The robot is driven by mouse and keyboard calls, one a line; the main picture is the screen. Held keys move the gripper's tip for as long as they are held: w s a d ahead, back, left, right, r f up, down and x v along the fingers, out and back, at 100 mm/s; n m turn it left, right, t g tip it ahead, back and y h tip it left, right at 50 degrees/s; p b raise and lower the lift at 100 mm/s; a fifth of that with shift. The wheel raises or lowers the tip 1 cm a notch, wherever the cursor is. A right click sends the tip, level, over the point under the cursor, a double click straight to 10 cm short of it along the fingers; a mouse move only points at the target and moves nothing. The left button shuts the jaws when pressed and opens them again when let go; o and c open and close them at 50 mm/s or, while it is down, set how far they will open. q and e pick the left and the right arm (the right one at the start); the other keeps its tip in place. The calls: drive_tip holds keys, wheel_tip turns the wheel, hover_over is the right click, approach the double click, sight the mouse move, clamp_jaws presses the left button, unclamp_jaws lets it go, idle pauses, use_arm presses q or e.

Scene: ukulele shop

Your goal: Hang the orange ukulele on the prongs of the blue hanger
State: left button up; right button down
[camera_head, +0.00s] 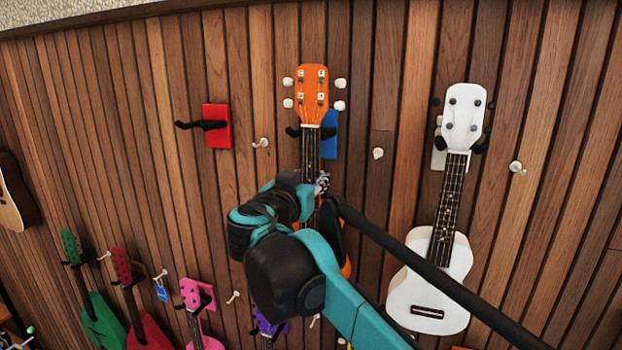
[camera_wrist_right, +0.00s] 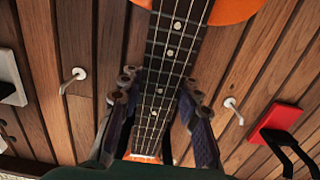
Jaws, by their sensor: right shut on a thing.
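The orange ukulele (camera_head: 312,85) is upright in front of the wall, headstock up, its body mostly hidden behind my right arm. The blue hanger (camera_head: 330,135) is behind its neck, just below the headstock. My right gripper (camera_head: 321,184) is shut on the neck below the hanger. In the right wrist view the gripper fingers (camera_wrist_right: 158,92) flank the neck, with the orange body (camera_wrist_right: 232,8) at the top edge. My left gripper is not in view.
A white ukulele (camera_head: 434,265) hangs to the right. An empty red hanger (camera_head: 217,126) is to the left. Small white hooks (camera_head: 261,143) stick out of the wooden wall nearby. Green, red and pink ukuleles (camera_head: 198,320) hang lower left.

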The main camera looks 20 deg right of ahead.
drive_tip(key=shift+f, duration=0.15)
drive_tip(key=shift+f+b, duration=0.75)
drive_tip(key=shift+f, duration=0.25)
drive_tip(key=c, duration=1)
unclamp_jaws()
drive_tip(key=shift+s, duration=0.1)
drive_tip(key=shift+v, duration=1)
drive_tip(key=shift+a, duration=0.1)
